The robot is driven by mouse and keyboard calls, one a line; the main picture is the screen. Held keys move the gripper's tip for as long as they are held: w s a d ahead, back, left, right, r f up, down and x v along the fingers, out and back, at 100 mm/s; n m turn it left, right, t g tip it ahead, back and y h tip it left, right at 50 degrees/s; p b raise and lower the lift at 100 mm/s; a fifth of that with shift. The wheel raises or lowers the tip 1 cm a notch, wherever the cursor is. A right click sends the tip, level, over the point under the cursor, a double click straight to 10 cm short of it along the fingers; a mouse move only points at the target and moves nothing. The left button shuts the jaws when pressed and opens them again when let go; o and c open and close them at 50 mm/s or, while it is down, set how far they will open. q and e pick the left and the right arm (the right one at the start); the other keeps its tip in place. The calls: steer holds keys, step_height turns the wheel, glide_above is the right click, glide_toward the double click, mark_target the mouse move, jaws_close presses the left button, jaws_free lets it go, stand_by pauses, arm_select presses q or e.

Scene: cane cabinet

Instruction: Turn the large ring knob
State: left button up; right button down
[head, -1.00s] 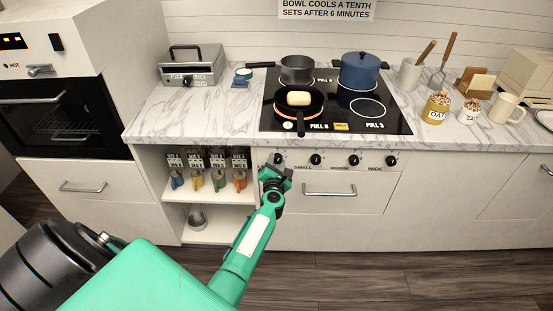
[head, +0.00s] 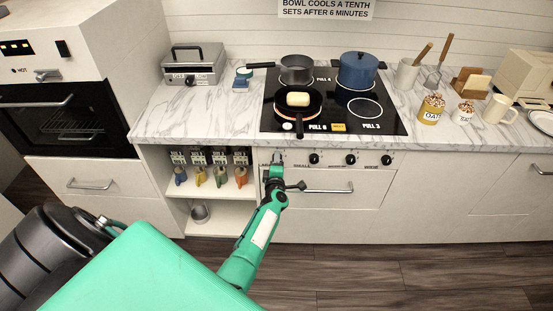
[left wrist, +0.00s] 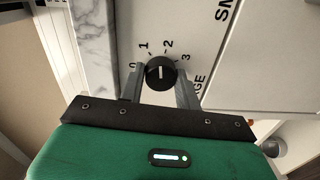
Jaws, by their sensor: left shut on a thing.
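The leftmost black knob (left wrist: 160,72) on the stove front shows in the left wrist view, with the numbers 0 to 3 around it. The label beside it is partly hidden and ends in "GE". The white line on the knob points up in the picture, between 1 and 2. My left gripper (head: 277,160) is at this knob in the head view and hides most of it. In the left wrist view its two fingers (left wrist: 160,78) are on either side of the knob, shut on it. My right gripper is not in view.
More black knobs (head: 350,159) sit to the right on the same panel. A drawer handle (head: 325,188) is just below. Above is the cooktop (head: 390,124), with a pan (head: 284,98) whose handle points toward the front edge.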

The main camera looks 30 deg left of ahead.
arm_select(q)
steer(key=shift+m+p, duration=0.65)
steer(key=shift+m, duration=1.15)
steer(key=o, duration=1)
steer(key=shift+c, duration=0.2)
steer(key=p+v, duration=0.5)
steer(key=v, duration=0.9)
steer(key=shift+p, duration=0.35)
steer(key=shift+w+d+f, duration=0.1)
steer(key=shift+d+f, duration=0.05)
